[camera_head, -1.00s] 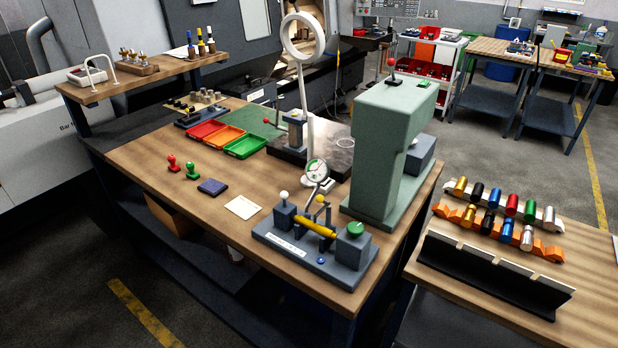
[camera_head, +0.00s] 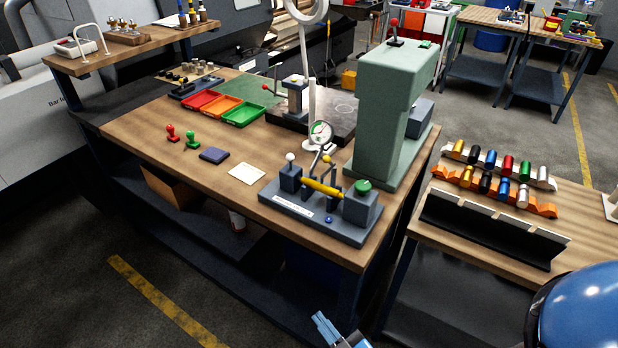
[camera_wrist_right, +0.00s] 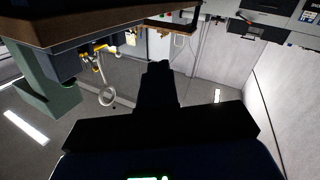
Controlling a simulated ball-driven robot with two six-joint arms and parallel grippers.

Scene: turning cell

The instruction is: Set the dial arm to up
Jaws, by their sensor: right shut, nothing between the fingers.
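The bench fixture (camera_head: 285,207) is a grey base holding a yellow bar (camera_head: 323,188) between two blocks. The dial (camera_head: 321,134), round and white-faced, stands above the bar on a thin dial arm (camera_head: 315,169). A small gold knob (camera_head: 326,159) sits just below the dial. The dial arm leans somewhat; its exact position is hard to tell. My right gripper (camera_head: 322,322) is at the bottom edge of the head view, in front of and well apart from the fixture. It is shut and empty, and shows dark in the right wrist view (camera_wrist_right: 158,75). My left gripper is not in view.
A tall green press (camera_head: 385,110) stands close behind the fixture on the right. A side table (camera_head: 570,215) with coloured cylinders is further right. Red, orange and green trays (camera_head: 243,115) are behind left. The bench front near the white card (camera_head: 247,174) is fairly clear.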

